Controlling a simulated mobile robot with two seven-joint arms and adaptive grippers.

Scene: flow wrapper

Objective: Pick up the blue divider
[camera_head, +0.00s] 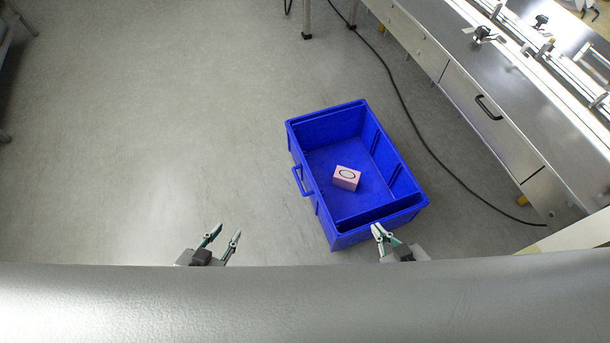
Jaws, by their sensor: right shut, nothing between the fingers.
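A blue crate (297,150) stands on the floor, turned at an angle. A blue panel (378,213) runs across its near end, just inside the near wall; it may be the blue divider, but its same blue colour makes it hard to tell from the crate. My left gripper (222,236) is open and empty, to the left of the crate and apart from it. My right gripper (377,231) is shut and empty, in front of the crate's near wall in the picture. I cannot tell whether it touches the crate.
A pink box (346,178) with a dark oval lies on the crate floor. A grey machine (490,105) with a drawer and handle stands at the right. A black cable (410,120) runs on the floor between crate and machine. The floor (160,120) at left is clear.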

